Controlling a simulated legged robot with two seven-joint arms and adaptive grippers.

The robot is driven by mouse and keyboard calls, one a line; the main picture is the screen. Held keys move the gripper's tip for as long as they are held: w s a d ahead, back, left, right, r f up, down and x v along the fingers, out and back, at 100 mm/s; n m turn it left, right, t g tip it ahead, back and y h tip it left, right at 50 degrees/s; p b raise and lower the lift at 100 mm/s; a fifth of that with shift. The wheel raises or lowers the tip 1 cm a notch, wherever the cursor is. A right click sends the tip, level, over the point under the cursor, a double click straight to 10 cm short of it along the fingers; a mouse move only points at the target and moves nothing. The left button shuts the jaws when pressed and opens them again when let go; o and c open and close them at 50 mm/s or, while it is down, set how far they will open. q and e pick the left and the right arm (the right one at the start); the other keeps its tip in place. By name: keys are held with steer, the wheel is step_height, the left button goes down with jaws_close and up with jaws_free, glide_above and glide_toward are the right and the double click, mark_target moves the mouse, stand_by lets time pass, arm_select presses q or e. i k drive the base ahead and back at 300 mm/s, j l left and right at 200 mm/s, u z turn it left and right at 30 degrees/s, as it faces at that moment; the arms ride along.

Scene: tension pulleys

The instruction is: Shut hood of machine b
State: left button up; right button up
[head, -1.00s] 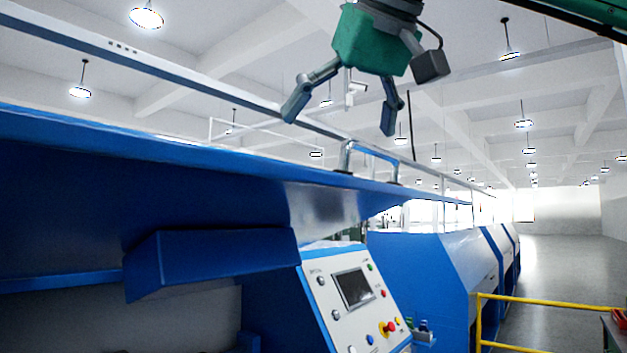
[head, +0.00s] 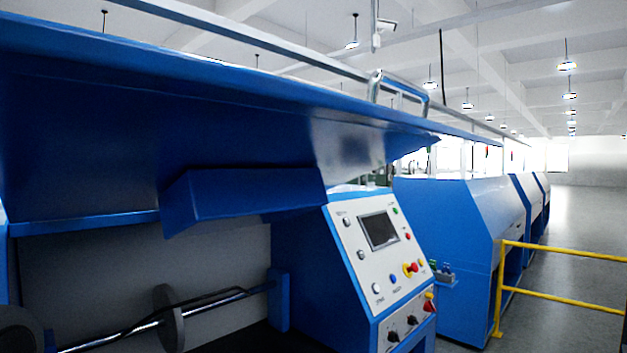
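The blue hood (head: 250,125) of the machine in front of me is raised. It spans the upper left of the head view, and its underside faces me. A metal handle (head: 400,90) sits on top of the hood near its right end. Below the hood is the open bay, with a shaft and round discs (head: 168,318) inside. A control panel (head: 378,245) with a screen and coloured buttons is right of the bay. No label shows which machine this is. Neither of my grippers is in view.
Other blue machines (head: 465,215) stand in a row behind, to the right. A yellow railing (head: 560,249) stands at the right. The grey floor aisle (head: 585,215) beyond it is clear. A metal rail (head: 240,30) runs above the hood.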

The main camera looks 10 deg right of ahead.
mark_target(93, 123)
steer(key=k, duration=1)
